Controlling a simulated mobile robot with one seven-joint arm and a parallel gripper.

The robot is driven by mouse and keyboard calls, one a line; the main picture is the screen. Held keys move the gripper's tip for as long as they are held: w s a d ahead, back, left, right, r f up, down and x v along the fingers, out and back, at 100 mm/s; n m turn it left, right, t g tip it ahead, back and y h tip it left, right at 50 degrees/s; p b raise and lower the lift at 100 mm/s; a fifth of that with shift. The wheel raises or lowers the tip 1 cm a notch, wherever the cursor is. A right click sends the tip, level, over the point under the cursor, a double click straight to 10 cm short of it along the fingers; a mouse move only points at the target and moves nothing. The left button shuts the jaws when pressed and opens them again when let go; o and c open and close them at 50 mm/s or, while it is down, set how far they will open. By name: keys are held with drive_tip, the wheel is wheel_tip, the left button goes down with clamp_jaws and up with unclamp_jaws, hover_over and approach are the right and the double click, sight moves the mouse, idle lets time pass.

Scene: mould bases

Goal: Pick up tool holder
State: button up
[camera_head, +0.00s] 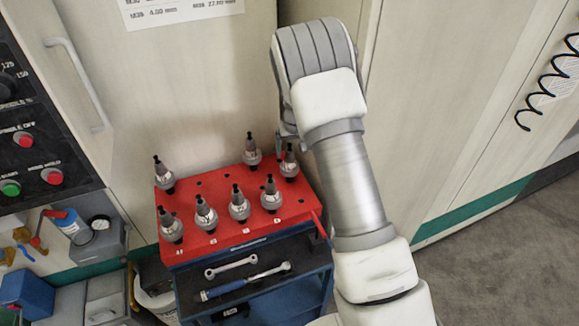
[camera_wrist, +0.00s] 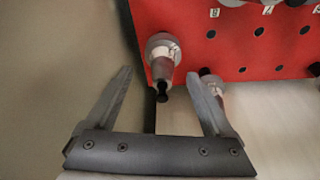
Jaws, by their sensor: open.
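Several grey tool holders with black tips stand upright in the red tray top (camera_head: 222,186) of a cart. The one at its back right corner (camera_head: 289,167) is closest to my gripper (camera_head: 287,137), which is mostly hidden behind my arm. In the wrist view my gripper (camera_wrist: 159,75) is open and empty. A tool holder (camera_wrist: 162,58) at the red tray's corner shows between and just beyond the fingertips, not gripped. A second tool holder (camera_wrist: 213,82) is partly hidden behind the right finger.
Another tool holder (camera_head: 252,151) stands on the back edge, left of the corner one. Empty holes lie in the tray's middle. A cabinet wall (camera_head: 205,80) rises close behind. A lower shelf (camera_head: 240,287) holds a wrench (camera_head: 231,266) and a blue-handled tool (camera_head: 245,282).

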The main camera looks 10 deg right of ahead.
sight(290, 157)
drive_tip(key=shift+w+a+p+x, duration=0.15)
drive_tip(key=shift+p+x, duration=0.1)
drive_tip(key=shift+x, duration=1.1)
drive_tip(key=shift+w+a+p+x, duration=0.1)
drive_tip(key=shift+p+x, duration=0.1)
drive_tip(key=shift+x, duration=1.15)
drive_tip(key=shift+r, duration=0.1)
clamp_jaws()
drive_tip(key=shift+w+r, duration=0.15)
drive_tip(key=shift+r, duration=0.05)
